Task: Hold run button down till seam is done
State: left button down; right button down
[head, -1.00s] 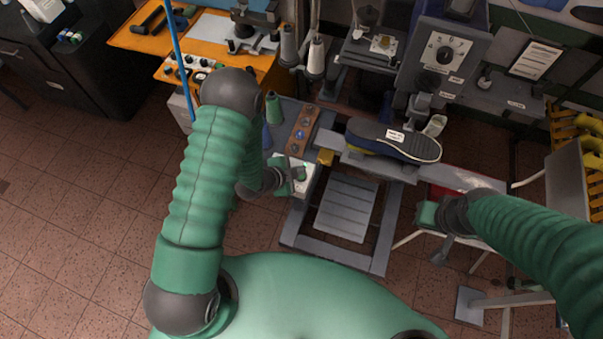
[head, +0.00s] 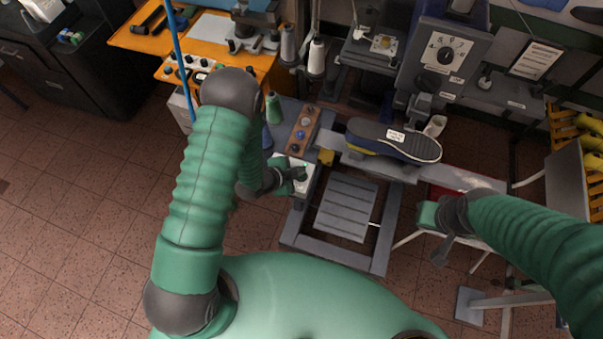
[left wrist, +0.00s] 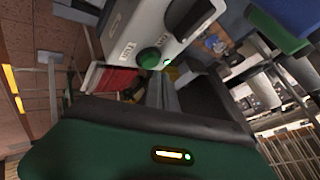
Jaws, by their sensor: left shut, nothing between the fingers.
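A pale control box (head: 290,163) stands on the machine's left side in the head view. My left gripper (head: 302,175) is shut and empty at this box, with its fingertips over the green button area. The head view does not show whether they touch the button. In the left wrist view the box (left wrist: 155,25) shows a green button (left wrist: 149,58), a dark knob (left wrist: 190,14) and a small lit green lamp (left wrist: 167,62).
A wooden strip with several knobs (head: 302,132) and a green thread cone (head: 273,107) stand just beyond the control box. A slatted treadle (head: 345,208) sits low in the frame. Floor at left is clear.

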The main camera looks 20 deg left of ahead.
pick_arm(q)
jog(key=shift+f, duration=0.1)
jog(key=shift+f+b, duration=0.25)
jog(key=shift+b, duration=0.15)
jog(key=shift+s+f+b, duration=0.1)
jog(key=shift+f+b, duration=0.45)
dwell(0.6)
jog(key=shift+r, duration=0.1)
dwell(2.0)
jog(key=shift+r+p, duration=0.75)
jog(key=shift+r, duration=0.2)
notch_tip(320, 180, up, 5)
jog(key=p, duration=0.4)
dwell(0.9)
